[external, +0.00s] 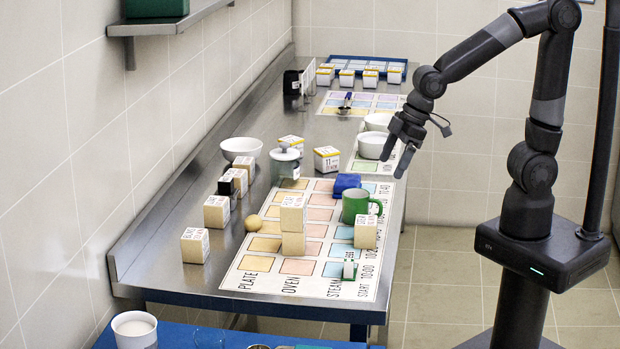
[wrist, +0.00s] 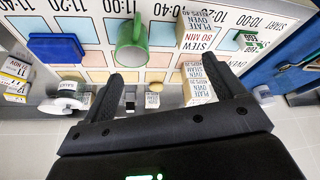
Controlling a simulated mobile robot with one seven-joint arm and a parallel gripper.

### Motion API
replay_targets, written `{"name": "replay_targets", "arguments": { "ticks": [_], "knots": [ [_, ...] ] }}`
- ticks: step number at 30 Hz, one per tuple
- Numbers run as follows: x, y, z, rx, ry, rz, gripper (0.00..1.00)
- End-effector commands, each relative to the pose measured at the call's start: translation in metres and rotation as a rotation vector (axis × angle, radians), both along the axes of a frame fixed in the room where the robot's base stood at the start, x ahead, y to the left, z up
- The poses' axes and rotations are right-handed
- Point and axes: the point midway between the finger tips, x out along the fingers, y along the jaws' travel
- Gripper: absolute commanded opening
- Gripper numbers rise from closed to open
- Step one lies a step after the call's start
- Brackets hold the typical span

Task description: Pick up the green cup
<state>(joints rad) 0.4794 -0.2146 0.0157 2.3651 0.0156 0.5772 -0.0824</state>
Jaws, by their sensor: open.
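The green cup (external: 354,207) stands upright on the printed mat (external: 250,262), near its right edge, with its handle to the right. In the wrist view the cup (wrist: 126,52) shows from above, its handle toward the top, beyond the fingertips and nearer the left one. My gripper (external: 396,160) is open and empty, raised above the counter and behind the cup in the external view. Its two fingers (wrist: 162,78) are spread wide in the wrist view and apart from the cup.
A labelled wooden block (external: 365,232) stands close in front of the cup, and a blue item (external: 346,183) lies just behind it. Stacked blocks (external: 293,228) stand to its left. White bowls (external: 372,146) and a lidded jar (external: 285,162) stand farther back.

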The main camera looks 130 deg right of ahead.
Motion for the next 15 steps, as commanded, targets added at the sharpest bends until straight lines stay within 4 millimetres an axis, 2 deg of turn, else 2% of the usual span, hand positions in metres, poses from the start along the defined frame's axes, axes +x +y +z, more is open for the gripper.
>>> {"name": "replay_targets", "arguments": {
  "ticks": [1, 3, 6, 11, 15],
  "knots": [
    [0.002, -0.018, -0.011, 0.005, 0.01, -0.034, 0.87],
    [0.003, -0.035, -0.021, 0.006, 0.015, -0.064, 0.87],
    [0.005, -0.052, -0.031, 0.006, 0.02, -0.093, 0.87],
    [0.006, -0.064, -0.041, 0.007, 0.023, -0.11, 0.87],
    [0.012, -0.067, -0.057, 0.007, 0.023, -0.11, 0.87]
  ]
}}
